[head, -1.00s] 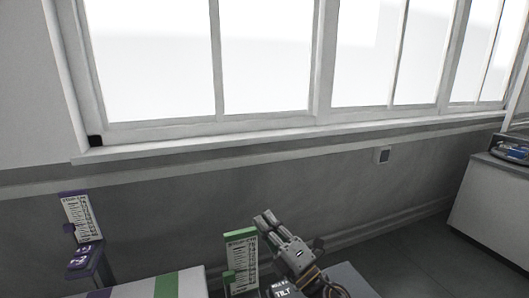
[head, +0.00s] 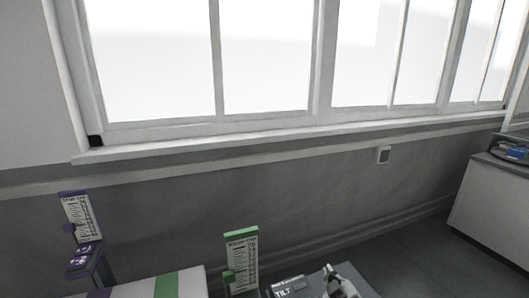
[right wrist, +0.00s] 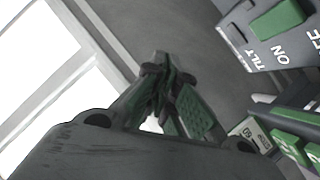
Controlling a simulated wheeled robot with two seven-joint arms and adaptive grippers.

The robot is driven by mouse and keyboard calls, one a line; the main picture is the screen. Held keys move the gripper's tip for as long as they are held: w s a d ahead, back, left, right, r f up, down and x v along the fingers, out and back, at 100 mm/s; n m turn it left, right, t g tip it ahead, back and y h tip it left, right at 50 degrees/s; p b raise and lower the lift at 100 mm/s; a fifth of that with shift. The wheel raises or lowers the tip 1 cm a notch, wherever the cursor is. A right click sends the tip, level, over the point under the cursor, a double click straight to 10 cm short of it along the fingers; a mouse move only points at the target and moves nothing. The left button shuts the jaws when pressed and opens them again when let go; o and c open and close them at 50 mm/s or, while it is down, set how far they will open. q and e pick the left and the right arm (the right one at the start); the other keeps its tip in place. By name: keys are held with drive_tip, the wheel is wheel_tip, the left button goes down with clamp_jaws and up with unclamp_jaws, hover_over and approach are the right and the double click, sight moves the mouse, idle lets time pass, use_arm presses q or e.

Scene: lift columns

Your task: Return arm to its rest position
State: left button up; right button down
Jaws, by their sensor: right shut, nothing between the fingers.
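My right gripper (right wrist: 163,68) shows in the right wrist view with its fingers together and nothing between them. In the head view only a small part of my right arm or gripper (head: 342,281) shows at the bottom edge, right of the green scale; its fingertips cannot be made out there. In the wrist view the fingers point at the grey wall, apart from the grey panel (right wrist: 248,48) with a green button (right wrist: 277,19) and the words TILT and ON. My left gripper is not in view.
A green-topped scale (head: 241,262) and a purple-topped scale (head: 81,218) stand against the wall. A grey box marked TILT (head: 287,287) is at the bottom. A white bench (head: 190,284) with coloured stripes is at lower left, a grey cabinet (head: 487,212) at right. Floor between is clear.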

drive_tip(key=s+d+f+m+g+y, duration=0.1)
drive_tip(key=s+f+m+g, duration=0.2)
drive_tip(key=s+f+g, duration=0.5)
drive_tip(key=s+d+f+m+g, duration=0.2)
drive_tip(key=s+f, duration=0.4)
drive_tip(key=s, duration=0.6)
wheel_tip(320, 180, down, 32)
drive_tip(key=s+g, duration=0.2)
drive_tip(key=s+d+f, duration=0.3)
drive_tip(key=s+f, duration=0.7)
drive_tip(key=s, duration=0.1)
drive_tip(key=s+d+f, duration=0.3)
drive_tip(key=s+f, duration=0.8)
drive_tip(key=shift+d+n+g, duration=0.3)
drive_tip(key=shift+d+g, duration=0.1)
